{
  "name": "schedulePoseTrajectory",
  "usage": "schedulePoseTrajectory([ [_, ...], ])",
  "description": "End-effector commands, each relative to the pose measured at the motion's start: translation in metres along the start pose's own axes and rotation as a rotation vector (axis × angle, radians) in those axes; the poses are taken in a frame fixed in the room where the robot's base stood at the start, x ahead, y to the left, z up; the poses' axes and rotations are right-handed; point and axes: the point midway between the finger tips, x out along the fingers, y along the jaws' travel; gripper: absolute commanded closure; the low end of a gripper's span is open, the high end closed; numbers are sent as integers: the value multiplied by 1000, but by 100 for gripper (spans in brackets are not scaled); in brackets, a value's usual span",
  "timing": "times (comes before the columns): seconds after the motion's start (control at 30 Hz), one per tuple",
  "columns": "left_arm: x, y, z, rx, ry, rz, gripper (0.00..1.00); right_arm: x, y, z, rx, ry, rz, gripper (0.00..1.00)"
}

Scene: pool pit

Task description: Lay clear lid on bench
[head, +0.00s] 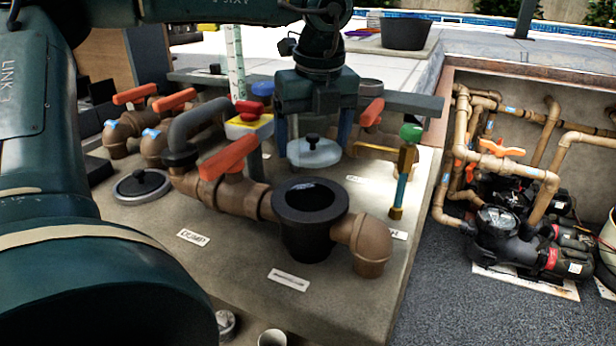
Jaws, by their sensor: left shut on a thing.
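The clear lid (314,156), a pale see-through disc with a black knob on top, is between the fingers of my left gripper (314,138). The gripper points down and is shut on the lid across its rim. The lid looks level, behind the open black strainer pot; I cannot tell whether it touches the bench below. The grey bench top (240,275) carries the pipework and labels. The black pot (308,240) stands uncovered at the middle of the bench. My right gripper is not in view.
A grey-rimmed round cover with a black knob (141,190) lies at the left of the bench. Orange-handled valves (230,158) and brown pipes stand around the pot. A green-topped brass tool (404,170) stands at right. The bench front left is fairly clear.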

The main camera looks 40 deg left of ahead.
Motion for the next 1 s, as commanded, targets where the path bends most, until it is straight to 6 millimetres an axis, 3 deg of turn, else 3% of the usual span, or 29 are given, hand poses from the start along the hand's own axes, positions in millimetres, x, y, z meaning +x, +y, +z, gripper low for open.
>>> schedulePoseTrajectory([
  [0.03,11,0,-2,1,3,0,41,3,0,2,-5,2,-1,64],
  [0.33,34,0,-5,1,1,-1,41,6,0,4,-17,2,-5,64],
  [0.53,65,0,-10,1,2,0,41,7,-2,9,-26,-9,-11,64],
  [1.0,73,0,-11,0,-2,-2,41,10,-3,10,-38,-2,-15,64],
])
